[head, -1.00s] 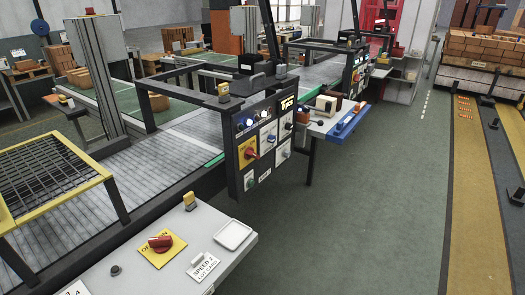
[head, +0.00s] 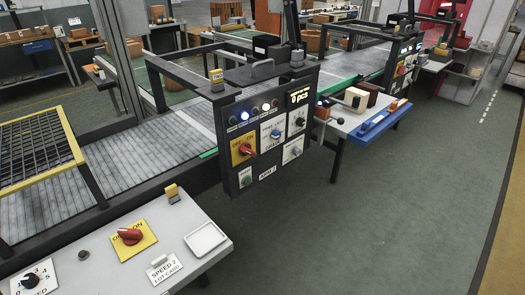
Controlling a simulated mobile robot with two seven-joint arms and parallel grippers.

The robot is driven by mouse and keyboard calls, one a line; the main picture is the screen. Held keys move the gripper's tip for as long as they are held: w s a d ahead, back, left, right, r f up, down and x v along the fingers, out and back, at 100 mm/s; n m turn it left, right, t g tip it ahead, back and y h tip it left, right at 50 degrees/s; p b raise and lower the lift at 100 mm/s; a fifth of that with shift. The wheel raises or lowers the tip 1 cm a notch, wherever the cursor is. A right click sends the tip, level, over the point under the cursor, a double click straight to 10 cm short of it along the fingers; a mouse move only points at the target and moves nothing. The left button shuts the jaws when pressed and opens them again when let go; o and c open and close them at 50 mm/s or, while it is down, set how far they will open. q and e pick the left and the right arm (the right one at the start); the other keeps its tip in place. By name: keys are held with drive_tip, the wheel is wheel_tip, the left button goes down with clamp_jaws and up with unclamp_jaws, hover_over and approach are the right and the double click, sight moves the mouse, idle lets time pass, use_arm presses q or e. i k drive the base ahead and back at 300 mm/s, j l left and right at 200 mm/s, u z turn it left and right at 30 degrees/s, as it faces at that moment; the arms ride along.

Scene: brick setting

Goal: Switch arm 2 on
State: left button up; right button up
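A dark control panel (head: 270,130) hangs from the frame over the grey conveyor, near the middle of the head view. A white label (head: 267,171) at its lower edge appears to read ARM 2. A red rotary switch (head: 247,149) sits on a yellow OFF/ON plate at the panel's left. Its exact setting is too small to tell. Several small lamps line the panel's top, some lit blue and white. A display (head: 299,94) appears to read 0 pcs. Neither of my grippers is in view.
A side table with a blue tray (head: 384,121) stands right of the panel. The green floor at right is clear.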

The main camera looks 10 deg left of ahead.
sight(245, 149)
drive_tip(key=i+l, duration=0.15)
drive_tip(key=l, duration=0.2)
drive_tip(key=i+l+u, duration=0.1)
drive_tip(key=l, duration=0.2)
drive_tip(key=i+l, duration=0.15)
drive_tip(key=l, duration=0.2)
drive_tip(key=i+l+u, duration=0.1)
drive_tip(key=l, duration=0.25)
